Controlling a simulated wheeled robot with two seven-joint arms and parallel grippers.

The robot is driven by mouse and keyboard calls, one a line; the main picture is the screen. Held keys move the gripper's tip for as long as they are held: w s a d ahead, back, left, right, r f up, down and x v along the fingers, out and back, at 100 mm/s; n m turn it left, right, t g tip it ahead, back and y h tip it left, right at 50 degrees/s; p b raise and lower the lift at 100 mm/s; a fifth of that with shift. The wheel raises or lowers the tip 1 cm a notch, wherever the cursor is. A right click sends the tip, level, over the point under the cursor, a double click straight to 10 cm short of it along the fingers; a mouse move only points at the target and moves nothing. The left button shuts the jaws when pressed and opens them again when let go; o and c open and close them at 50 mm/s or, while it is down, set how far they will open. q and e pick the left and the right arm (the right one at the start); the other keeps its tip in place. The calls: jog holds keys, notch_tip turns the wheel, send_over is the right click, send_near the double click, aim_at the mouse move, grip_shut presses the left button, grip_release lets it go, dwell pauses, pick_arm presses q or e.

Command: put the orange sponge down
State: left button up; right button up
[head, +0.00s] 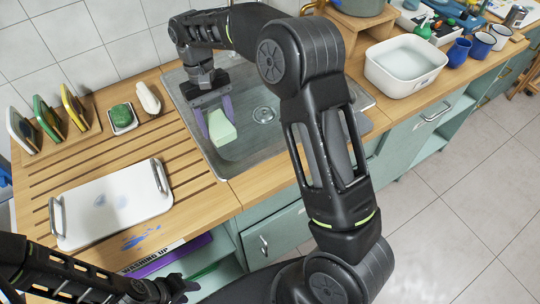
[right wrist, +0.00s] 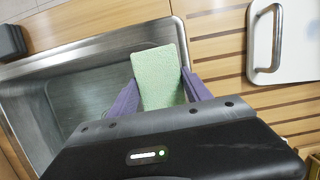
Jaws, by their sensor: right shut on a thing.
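My right gripper (head: 214,116) has purple fingers shut on a pale green sponge (head: 222,128), held at the left part of the metal sink (head: 262,140). In the right wrist view the sponge (right wrist: 160,78) sits between both fingers, in front of the sink's edge beside the slatted wood; its exact height is unclear. No orange sponge is plain to see; the held one looks green. My left gripper (head: 182,288) is low in the head view, near the counter's front, dark and small; its jaws cannot be made out.
A white basin (head: 403,70) and mugs stand right. Bare slats lie between tray and sink.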

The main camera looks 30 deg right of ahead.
jog(key=shift+s+r, duration=0.15)
jog(key=shift+s+d+r, duration=0.1)
jog(key=shift+d, duration=0.05)
jog(key=s+d+r, duration=0.2)
jog(key=s+d, duration=0.2)
jog(key=s, duration=0.3)
jog(key=s+d+r+b, duration=0.1)
jog(key=s+d+r, duration=0.2)
jog(key=s, duration=0.4)
jog(key=shift+s+d, duration=0.3)
jog(key=shift+d, duration=0.35)
notch_tip(320, 180, down, 5)
jog(key=b, duration=0.3)
jog(key=shift+f, duration=0.6)
